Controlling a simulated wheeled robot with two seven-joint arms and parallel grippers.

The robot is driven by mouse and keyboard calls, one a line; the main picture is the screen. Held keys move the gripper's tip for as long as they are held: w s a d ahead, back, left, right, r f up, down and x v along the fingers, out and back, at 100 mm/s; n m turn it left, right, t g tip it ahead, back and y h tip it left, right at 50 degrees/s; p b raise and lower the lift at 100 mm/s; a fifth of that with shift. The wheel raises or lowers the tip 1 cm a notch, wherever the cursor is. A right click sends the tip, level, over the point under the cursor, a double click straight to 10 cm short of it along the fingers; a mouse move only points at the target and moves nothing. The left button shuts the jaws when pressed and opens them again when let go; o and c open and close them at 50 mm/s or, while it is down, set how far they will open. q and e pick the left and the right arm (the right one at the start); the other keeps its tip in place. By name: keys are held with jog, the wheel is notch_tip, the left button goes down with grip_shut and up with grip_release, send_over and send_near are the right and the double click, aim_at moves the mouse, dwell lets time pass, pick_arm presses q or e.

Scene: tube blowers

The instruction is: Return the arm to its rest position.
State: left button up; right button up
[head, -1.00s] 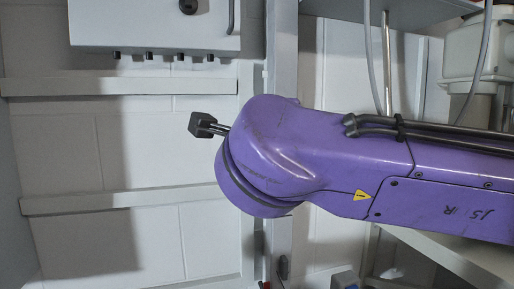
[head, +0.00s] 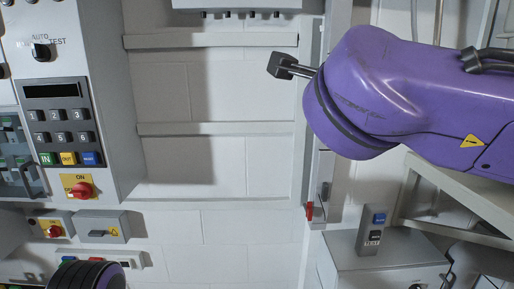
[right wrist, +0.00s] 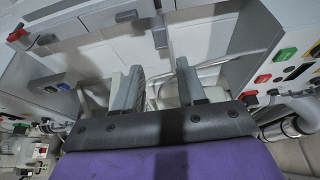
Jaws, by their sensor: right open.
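My right arm (head: 400,95) is purple and comes in from the right in the head view, high over the room. A small dark block (head: 282,66) on a short rod sticks out from its rounded end. My right gripper shows in the right wrist view (right wrist: 158,80), with its two grey fingers apart and nothing between them. A dark ribbed and purple part at the bottom left of the head view looks like my left arm. My left gripper is out of view.
A grey cabinet (head: 350,262) with a small button box (head: 371,230) stands lower right. White block wall fills the middle.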

jog(key=w+a+f+n+y, duration=0.1)
jog(key=w+f+n, duration=0.3)
jog(key=f, duration=0.6)
jog(key=w+f+n+y, duration=0.2)
jog(key=w+f, duration=0.3)
jog(key=f, duration=0.5)
notch_tip(320, 180, down, 22)
jog(key=d+n+g+y, duration=0.1)
jog(key=d+n+g, duration=0.1)
jog(key=n+g, duration=0.15)
jog(key=s+d+f+n+g, duration=0.25)
jog(key=s+f, duration=0.35)
jog(key=f, duration=0.4)
jog(key=s+d+f+n+g, duration=0.1)
jog(key=s+d+f, duration=0.35)
jog(key=f, duration=0.55)
jog(key=s+d+f+n+g, duration=0.1)
jog(key=s+f, duration=0.3)
jog(key=s, duration=0.4)
jog(key=s+d+f+g+h, duration=0.1)
jog(key=s+d+f+g, duration=0.2)
jog(key=s, duration=0.5)
jog(key=s+d+f+n+g, duration=0.1)
jog(key=s+d+f+g, duration=0.1)
jog(key=s+f, duration=0.4)
jog(key=shift+s+d+f+n+g+b, duration=0.4)
jog(key=shift+s+d, duration=0.4)
jog(key=shift+s, duration=0.45)
